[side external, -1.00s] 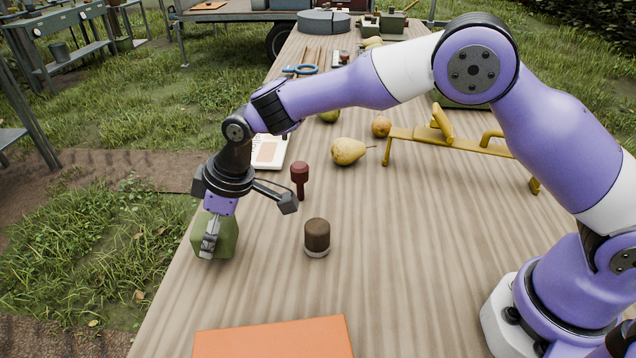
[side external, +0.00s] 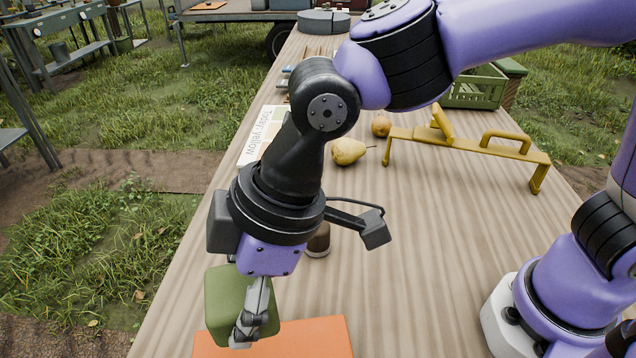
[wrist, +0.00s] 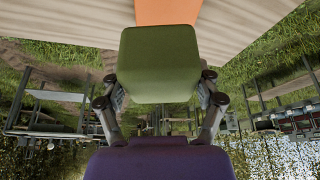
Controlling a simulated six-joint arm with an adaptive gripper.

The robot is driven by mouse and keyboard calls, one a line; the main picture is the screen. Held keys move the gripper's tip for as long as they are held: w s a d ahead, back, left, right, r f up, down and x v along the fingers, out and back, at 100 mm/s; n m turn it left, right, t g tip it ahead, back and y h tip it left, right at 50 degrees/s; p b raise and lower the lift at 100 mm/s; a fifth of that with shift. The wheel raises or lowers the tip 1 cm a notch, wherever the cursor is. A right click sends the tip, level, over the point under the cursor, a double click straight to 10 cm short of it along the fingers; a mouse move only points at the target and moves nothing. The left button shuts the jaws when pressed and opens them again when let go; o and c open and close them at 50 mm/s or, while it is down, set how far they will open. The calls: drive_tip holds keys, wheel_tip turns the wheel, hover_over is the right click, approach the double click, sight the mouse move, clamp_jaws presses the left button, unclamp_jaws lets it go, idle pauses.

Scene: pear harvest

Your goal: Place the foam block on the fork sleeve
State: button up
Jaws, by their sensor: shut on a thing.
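The green block (side external: 222,300), which I take to be the foam block, is held between the fingers of my gripper (side external: 252,318). In the wrist view the block (wrist: 160,62) fills the space between both fingers (wrist: 162,98). A flat orange piece (side external: 305,340), which I take to be the fork sleeve, lies on the table at the near edge of the picture. In the side view the block overlaps its left part and appears raised above the table. The orange piece also shows beyond the block in the wrist view (wrist: 168,12).
A dark brown cylinder (side external: 319,240) stands on the table, partly behind my wrist. Further back are a yellow pear (side external: 348,151), a yellow frame with handles (side external: 470,146), a printed card (side external: 262,135) and a green crate (side external: 475,90).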

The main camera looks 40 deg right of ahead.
drive_tip(key=shift+s+d+f+n, duration=0.25)
drive_tip(key=shift+s+f+n, duration=0.15)
drive_tip(key=shift+s+f, duration=0.65)
drive_tip(key=shift+f, duration=2.95)
drive_tip(key=o, duration=1)
drive_tip(key=shift+f, duration=0.15)
